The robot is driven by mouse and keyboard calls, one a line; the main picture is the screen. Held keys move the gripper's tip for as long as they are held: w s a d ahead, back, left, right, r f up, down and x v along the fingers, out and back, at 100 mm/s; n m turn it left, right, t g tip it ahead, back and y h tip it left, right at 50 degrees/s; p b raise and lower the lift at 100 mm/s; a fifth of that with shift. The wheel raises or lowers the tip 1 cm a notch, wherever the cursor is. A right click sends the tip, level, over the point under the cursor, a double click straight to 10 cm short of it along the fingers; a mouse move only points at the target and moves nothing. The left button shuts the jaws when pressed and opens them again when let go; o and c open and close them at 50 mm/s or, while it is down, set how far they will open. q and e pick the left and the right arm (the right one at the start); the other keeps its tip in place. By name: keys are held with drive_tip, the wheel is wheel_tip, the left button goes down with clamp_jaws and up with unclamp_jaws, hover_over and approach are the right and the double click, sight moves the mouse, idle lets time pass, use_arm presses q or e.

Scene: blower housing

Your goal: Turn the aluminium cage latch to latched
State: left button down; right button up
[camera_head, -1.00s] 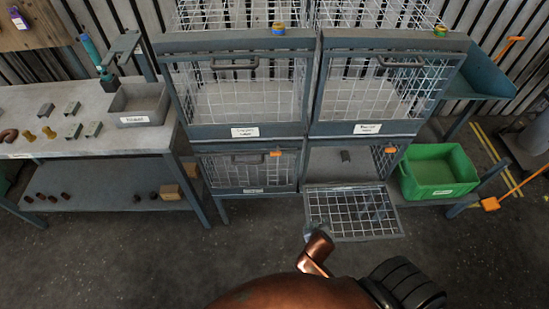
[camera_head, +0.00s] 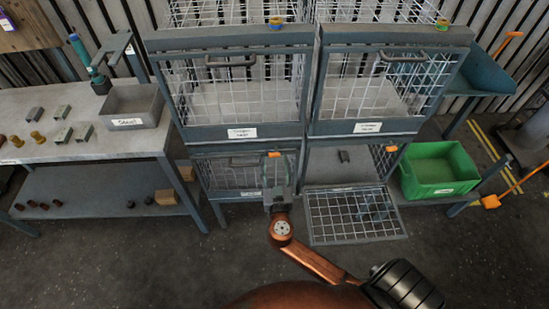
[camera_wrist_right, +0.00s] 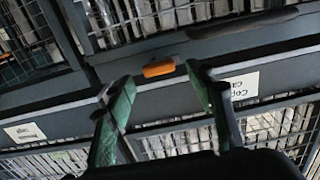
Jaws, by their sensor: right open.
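An orange latch (camera_head: 274,154) sits at the upper right of the closed lower left cage (camera_head: 228,172). In the right wrist view an orange latch (camera_wrist_right: 158,68) lies roughly along a dark rail, just beyond my fingertips. Another orange latch (camera_head: 390,148) is by the lower right cage, whose mesh door (camera_head: 355,214) hangs open. Cage labels are too small to read in the head view, so I cannot tell which cage is aluminium. My right gripper (camera_head: 277,187) is open and empty in front of the lower left cage; its fingers (camera_wrist_right: 160,82) straddle the latch's line without visible contact. My left gripper is out of view.
Two closed upper cages with handles (camera_head: 232,61) stand above. A green crate (camera_head: 440,170) is at the right. A workbench (camera_head: 60,96) with a grey bin (camera_head: 134,105) and small parts is at the left. The floor in front is clear.

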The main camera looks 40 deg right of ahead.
drive_tip(key=shift+x, duration=1.45)
drive_tip(key=shift+c, duration=0.3)
drive_tip(key=c, duration=1.1)
